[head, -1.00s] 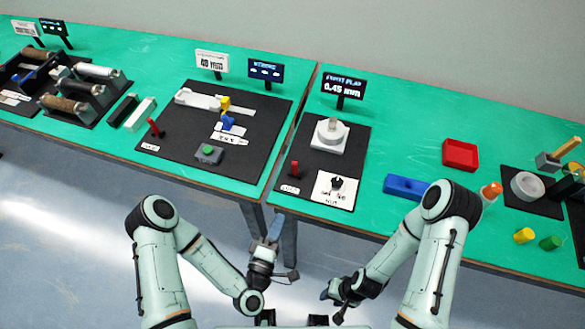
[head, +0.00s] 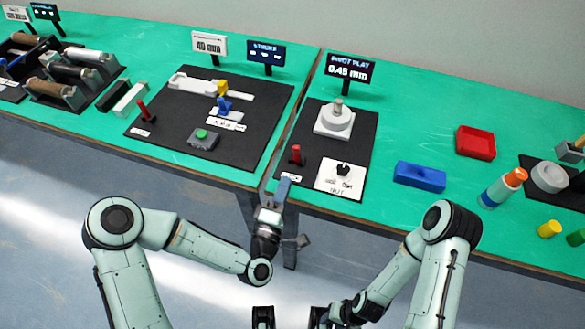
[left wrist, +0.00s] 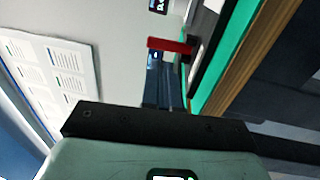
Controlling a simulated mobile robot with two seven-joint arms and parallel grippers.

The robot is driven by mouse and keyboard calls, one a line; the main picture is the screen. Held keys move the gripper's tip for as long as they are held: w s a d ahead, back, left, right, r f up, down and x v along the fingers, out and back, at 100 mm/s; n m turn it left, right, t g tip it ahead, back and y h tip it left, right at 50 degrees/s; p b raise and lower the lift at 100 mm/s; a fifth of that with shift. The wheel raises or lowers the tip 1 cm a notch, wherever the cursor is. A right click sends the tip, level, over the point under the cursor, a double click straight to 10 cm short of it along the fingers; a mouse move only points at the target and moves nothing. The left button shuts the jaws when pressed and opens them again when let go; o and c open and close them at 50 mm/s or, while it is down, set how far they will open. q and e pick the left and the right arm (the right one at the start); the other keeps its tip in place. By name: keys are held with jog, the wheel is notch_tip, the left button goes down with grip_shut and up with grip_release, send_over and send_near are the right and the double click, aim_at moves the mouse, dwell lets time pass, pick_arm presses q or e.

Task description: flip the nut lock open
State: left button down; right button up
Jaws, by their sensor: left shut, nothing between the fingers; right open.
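The nut lock is a small black knob (head: 343,169) on a white plate (head: 331,184) at the front right of a dark mat, under the pivot play sign. My left gripper (head: 283,184) is shut and empty at the table's front edge, just in front of the mat's red lever (head: 296,155) and left of the white plate. In the left wrist view its closed fingers (left wrist: 154,62) show close to the red lever (left wrist: 170,46) in the picture; contact cannot be told. The knob is not clear there. My right gripper (head: 338,312) is open, low in front of the table, away from the mat.
A grey round dial on a white block (head: 335,121) stands behind the plate. A blue block (head: 419,177) and red tray (head: 475,143) lie to the right. Left is another dark mat with a green button (head: 201,134) and red lever (head: 144,110). The table edge runs close below.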

aim_at(296, 153)
pick_arm(q)
jog(key=p+x, duration=0.1)
jog(key=x, duration=0.6)
jog(key=shift+w+r, duration=0.15)
jog(key=shift+r, duration=0.05)
